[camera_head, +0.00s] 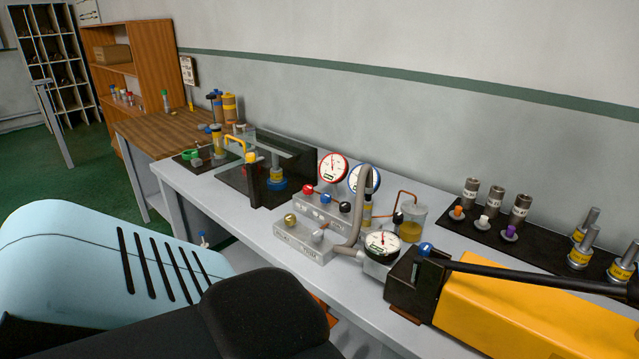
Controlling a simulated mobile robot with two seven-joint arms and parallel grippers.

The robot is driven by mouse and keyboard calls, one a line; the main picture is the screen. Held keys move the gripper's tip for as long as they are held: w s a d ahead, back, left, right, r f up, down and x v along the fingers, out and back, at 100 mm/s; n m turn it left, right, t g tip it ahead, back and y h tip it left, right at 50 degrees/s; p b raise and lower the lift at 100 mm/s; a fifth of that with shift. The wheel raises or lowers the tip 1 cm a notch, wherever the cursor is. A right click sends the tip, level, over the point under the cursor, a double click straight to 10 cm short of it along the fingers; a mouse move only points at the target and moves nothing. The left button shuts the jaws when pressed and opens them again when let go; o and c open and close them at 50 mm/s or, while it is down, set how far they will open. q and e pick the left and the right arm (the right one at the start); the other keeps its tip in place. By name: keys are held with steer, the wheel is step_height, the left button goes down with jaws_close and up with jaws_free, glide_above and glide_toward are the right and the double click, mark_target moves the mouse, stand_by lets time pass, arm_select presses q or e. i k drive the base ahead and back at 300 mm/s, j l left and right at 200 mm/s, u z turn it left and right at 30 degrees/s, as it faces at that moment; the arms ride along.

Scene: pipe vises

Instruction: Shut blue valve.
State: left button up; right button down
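A blue knob (325,198) sits on a grey manifold block (322,211) on the bench, between a red knob (308,189) and a black knob (345,207). A red-rimmed gauge (332,168) and a blue-rimmed gauge (364,178) stand behind it. Other blue parts are a round blue base (277,185) farther left and a small blue knob (425,248) by the yellow machine. I cannot tell whether the blue knob is open or shut. Neither gripper is in view; my own light blue and black parts fill the lower left.
A grey hose (359,222) curves close to the manifold's right side. A front block (303,241) with a brass knob stands nearer the bench edge. A yellow machine (525,310) with a long black bar fills the lower right. A beaker (411,224) and a white-faced gauge (382,244) stand nearby.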

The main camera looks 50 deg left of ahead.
mark_target(325, 198)
steer(key=u, duration=1.65)
steer(key=i+j, duration=0.25)
steer(key=j, duration=0.2)
steer(key=i+j, duration=0.3)
steer(key=j, duration=0.15)
steer(key=i+j, duration=0.25)
steer(key=j, duration=0.2)
steer(key=i+j+z, duration=0.25)
steer(key=k+z, duration=0.1)
steer(key=z, duration=0.85)
